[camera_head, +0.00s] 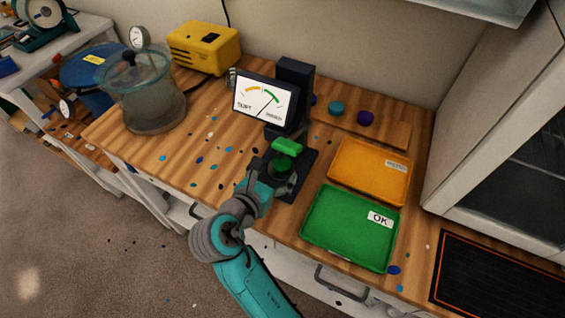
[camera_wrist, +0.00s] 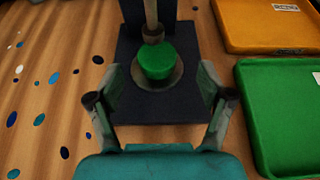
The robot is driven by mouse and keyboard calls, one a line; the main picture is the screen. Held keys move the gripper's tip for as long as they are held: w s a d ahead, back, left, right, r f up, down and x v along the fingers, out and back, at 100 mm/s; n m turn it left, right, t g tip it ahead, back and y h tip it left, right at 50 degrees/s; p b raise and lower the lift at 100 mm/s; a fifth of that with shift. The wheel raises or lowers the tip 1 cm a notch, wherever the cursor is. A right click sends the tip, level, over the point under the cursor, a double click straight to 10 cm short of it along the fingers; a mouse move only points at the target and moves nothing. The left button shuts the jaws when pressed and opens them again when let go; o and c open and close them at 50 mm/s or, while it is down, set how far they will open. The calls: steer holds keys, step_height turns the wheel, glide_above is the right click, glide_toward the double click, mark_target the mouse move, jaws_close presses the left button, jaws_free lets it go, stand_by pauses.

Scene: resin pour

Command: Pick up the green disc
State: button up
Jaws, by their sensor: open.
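The green disc (camera_wrist: 156,61) sits on a round grey seat on the dark base of the tester, under a vertical rod. In the head view the green disc (camera_head: 283,167) shows below a brighter green part of the tester, partly behind my gripper. My gripper (camera_wrist: 158,88) is open, with one finger on each side of the dark base, on the near side of the disc. The fingers look apart from the disc. My gripper (camera_head: 275,180) reaches in from the front in the head view.
The tester's dial screen (camera_head: 265,102) stands behind. A green OK tray (camera_head: 310,238) and an orange tray (camera_head: 337,187) lie to the right. Teal (camera_head: 336,108) and purple (camera_head: 365,118) discs lie at the back. A glass chamber (camera_head: 150,100) stands left. Paint spots dot the wooden bench.

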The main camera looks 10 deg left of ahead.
mark_target(282, 162)
steer(key=shift+x, duration=2.65)
steer(key=shift+a+r, duration=0.1)
steer(key=shift+a, duration=0.1)
steer(key=c, duration=1.3)
steer(key=shift+c, duration=0.2)
steer(key=shift+w+r, duration=0.1)
steer(key=shift+r, duration=0.05)
